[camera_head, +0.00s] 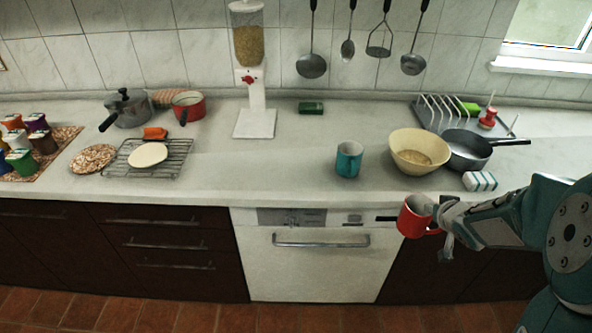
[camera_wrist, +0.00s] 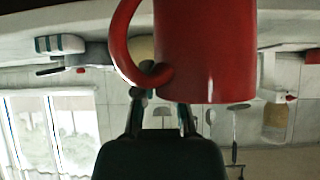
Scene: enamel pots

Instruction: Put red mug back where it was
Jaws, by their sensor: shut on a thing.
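The red mug (camera_head: 412,218) is off the counter, in front of its front edge at the right. In the wrist view the red mug (camera_wrist: 205,50) fills the upper middle, with its handle to the left. My gripper (camera_head: 438,216) is shut on the red mug at its right side. The wrist view shows part of my gripper (camera_wrist: 160,120) below the mug, with the contact partly hidden. A teal mug (camera_head: 348,160) stands on the counter, behind and left of the red mug.
A cream bowl (camera_head: 420,150), a grey pan (camera_head: 468,150) and a striped packet (camera_head: 480,181) sit behind my gripper. A dish rack (camera_head: 440,115) is at the back right. The counter (camera_head: 275,172) is clear left of the teal mug, up to the wire rack (camera_head: 178,160).

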